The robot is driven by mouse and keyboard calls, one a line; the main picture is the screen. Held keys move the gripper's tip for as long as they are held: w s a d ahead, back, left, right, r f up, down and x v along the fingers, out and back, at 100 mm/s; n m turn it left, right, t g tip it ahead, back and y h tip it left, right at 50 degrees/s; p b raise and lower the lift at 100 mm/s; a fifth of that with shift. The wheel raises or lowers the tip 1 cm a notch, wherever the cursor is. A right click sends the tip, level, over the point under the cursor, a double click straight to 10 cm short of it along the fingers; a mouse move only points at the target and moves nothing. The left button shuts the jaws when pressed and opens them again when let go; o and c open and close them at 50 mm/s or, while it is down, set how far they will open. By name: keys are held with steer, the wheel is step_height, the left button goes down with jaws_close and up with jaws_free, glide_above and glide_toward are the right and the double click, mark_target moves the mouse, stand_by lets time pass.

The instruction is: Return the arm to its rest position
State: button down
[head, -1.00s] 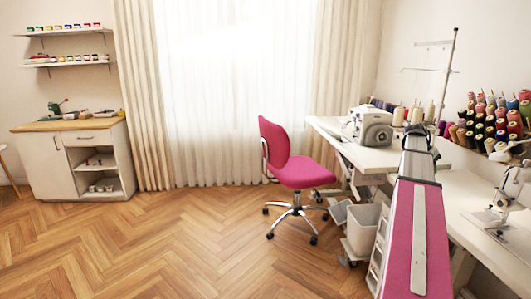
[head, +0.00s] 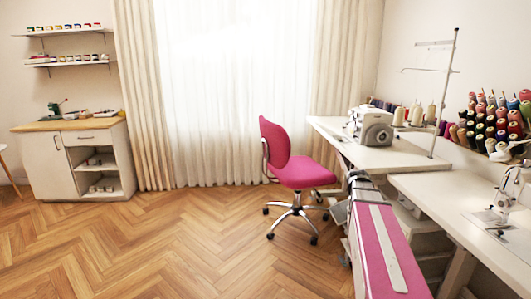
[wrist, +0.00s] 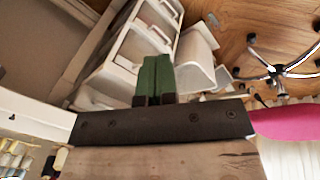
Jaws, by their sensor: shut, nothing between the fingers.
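My arm (head: 387,250) shows in the head view as a long pink link with a white strip, at the lower right in front of the sewing tables. Its dark far end (head: 360,182) is low beside the near table corner; my fingers cannot be made out there. In the wrist view my gripper (wrist: 157,78) shows as two green fingers pressed together, shut and empty. The wrist picture is turned, with the floor at the top right and thread spools at the lower left.
A white sewing table (head: 385,157) and a nearer one (head: 432,190) line the right wall. A pink swivel chair (head: 300,173) stands left of my arm. The wrist view shows white drawers (wrist: 135,50) and a white bin (wrist: 196,55). The wooden floor (head: 150,240) at left is clear.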

steer(key=s+a+f+n+y, duration=0.1)
steer(key=s+a+f+n, duration=0.1)
steer(key=s+a+f, duration=0.2)
steer(key=s+a+f+n+y, duration=0.1)
steer(key=s+a+f, duration=0.3)
steer(key=a, duration=0.7)
steer(key=s+a+f+n+y, duration=0.1)
steer(key=s+a+f+n, duration=0.1)
steer(key=s+a+f, duration=0.2)
steer(key=s+a, duration=0.1)
steer(key=a, duration=0.2)
steer(key=shift+s+a+n, duration=0.15)
steer(key=shift+s+n, duration=0.05)
steer(key=shift+n, duration=0.1)
